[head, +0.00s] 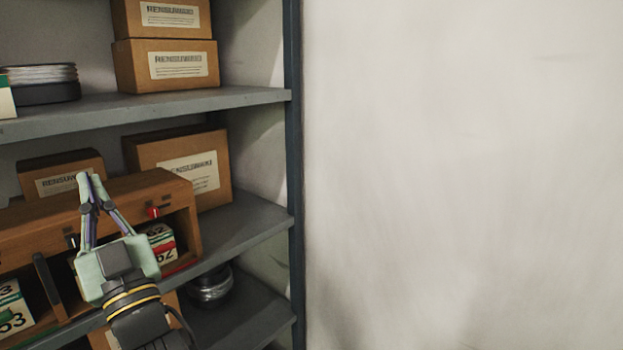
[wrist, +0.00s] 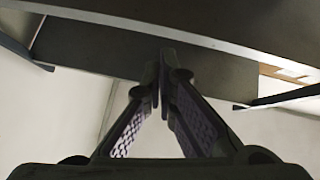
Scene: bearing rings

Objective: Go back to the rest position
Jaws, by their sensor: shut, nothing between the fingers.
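My gripper (head: 88,180) is raised in front of the shelf unit in the head view, over the left part of the picture. Its fingers are together at the tips and nothing shows between them. In the wrist view the gripper (wrist: 160,75) also has its fingertips together, below the underside of a shelf board (wrist: 100,45). In the head view my gripper covers part of a wooden rack (head: 160,190) on the middle shelf. I cannot tell whether it touches the rack.
The rack holds printed boxes (head: 163,240) and has a red knob (head: 153,212). Cardboard boxes (head: 190,175) stand behind it, and more (head: 170,88) on the upper shelf (head: 240,97). Wrapped rings (head: 210,288) lie on the lower shelf. Right of the blue post (head: 294,150) is bare wall.

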